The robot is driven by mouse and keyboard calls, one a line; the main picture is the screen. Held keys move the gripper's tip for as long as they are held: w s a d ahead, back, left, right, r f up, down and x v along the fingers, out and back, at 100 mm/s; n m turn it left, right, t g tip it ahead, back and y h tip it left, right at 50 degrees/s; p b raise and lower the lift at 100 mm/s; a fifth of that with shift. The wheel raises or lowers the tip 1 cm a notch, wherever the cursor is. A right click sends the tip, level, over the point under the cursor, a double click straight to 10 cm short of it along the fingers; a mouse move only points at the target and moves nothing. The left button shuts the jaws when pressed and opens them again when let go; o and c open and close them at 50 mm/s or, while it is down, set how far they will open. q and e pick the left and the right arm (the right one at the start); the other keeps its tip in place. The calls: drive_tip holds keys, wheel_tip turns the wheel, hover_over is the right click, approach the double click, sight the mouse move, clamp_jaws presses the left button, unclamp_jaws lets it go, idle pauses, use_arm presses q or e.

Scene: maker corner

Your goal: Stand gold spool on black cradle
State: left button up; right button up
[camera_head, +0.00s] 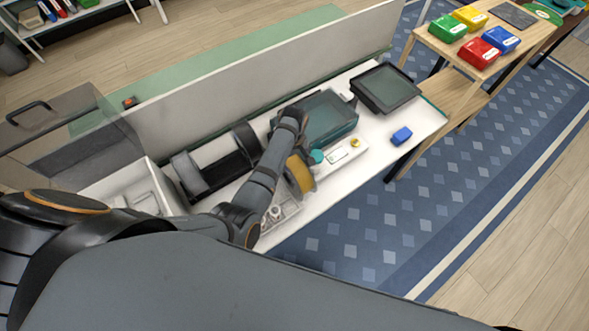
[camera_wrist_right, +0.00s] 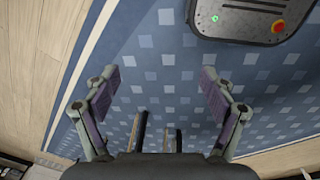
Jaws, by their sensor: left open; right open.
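The gold spool (camera_head: 301,174) stands on the white bench, partly hidden behind my left forearm in the head view. The black cradle (camera_head: 213,176) is a long dark holder with rounded ends, to the left of the spool and apart from it. My left gripper (camera_head: 302,148) is over the bench close to the spool; its fingers are small and mostly hidden by the wrist, so contact with the spool cannot be told. My right gripper (camera_wrist_right: 162,82) is open and empty in the right wrist view, above the blue patterned rug.
A teal-framed device (camera_head: 328,118) and a dark tray (camera_head: 385,89) stand behind. A teal cap (camera_head: 316,157), small yellow piece (camera_head: 355,142) and blue block (camera_head: 401,136) lie nearby. A white bin (camera_head: 150,190) is at left. A long panel (camera_head: 250,77) backs the bench.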

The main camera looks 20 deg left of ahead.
use_arm(q)
drive_tip(key=shift+s+d+r, duration=0.2)
drive_tip(key=shift+s+r, duration=0.05)
drive_tip(key=shift+s, duration=0.1)
drive_tip(key=c, duration=0.3)
drive_tip(key=shift+s+r, duration=0.1)
drive_tip(key=shift+s, duration=0.05)
drive_tip(key=c, duration=1.4)
clamp_jaws()
use_arm(e)
drive_tip(key=shift+s+d, duration=0.25)
drive_tip(key=shift+s, duration=0.2)
